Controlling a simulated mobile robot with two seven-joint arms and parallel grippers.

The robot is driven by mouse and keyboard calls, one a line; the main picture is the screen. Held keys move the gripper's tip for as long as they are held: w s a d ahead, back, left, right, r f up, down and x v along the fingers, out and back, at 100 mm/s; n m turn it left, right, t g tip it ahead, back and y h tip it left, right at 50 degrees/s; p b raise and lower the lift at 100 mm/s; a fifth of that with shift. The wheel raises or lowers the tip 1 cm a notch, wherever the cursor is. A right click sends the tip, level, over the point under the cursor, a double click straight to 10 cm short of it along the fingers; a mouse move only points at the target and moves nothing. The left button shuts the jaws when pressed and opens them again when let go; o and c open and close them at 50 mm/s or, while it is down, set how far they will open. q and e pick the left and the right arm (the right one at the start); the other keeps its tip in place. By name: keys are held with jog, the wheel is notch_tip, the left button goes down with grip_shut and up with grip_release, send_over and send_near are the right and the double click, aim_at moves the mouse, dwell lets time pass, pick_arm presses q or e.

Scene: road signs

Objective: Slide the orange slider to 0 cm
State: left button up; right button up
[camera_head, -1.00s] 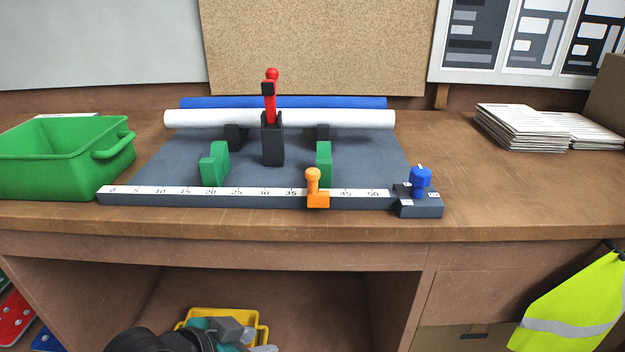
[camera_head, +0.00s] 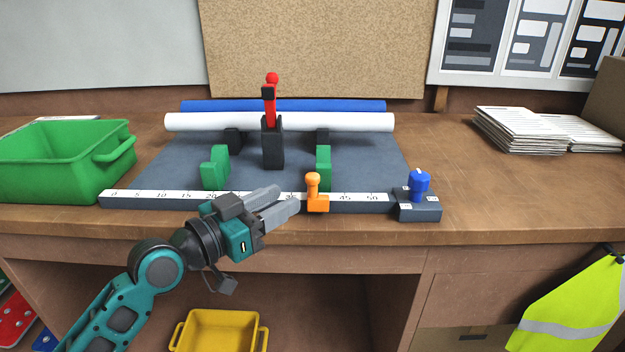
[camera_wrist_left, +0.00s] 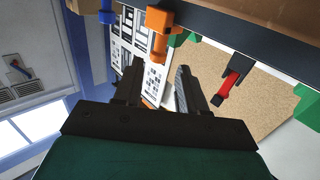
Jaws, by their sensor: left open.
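The orange slider (camera_head: 317,199) sits on the white ruled scale (camera_head: 160,196) along the front of the grey board, at about 40. The 0 mark is at the scale's left end. My left gripper (camera_head: 287,200) is open and empty, just left of the slider and in front of the rail, covering part of the scale near 25 to 30. In the left wrist view the slider (camera_wrist_left: 160,30) shows beyond the open fingers (camera_wrist_left: 156,85), not between them. My right gripper is not in view.
Green blocks (camera_head: 215,168), a black post with a red lever (camera_head: 270,105) and white and blue rolls stand behind the rail. A blue knob (camera_head: 419,186) is at its right end. A green bin (camera_head: 60,165) stands left. Papers (camera_head: 535,130) lie right.

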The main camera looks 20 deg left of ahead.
aim_at(309, 186)
pick_arm(q)
jog(key=p+x, duration=0.1)
jog(key=x, duration=0.7)
jog(key=shift+w+d+f, duration=0.1)
jog(key=shift+w, duration=0.05)
jog(key=shift+c, duration=0.5)
grip_shut()
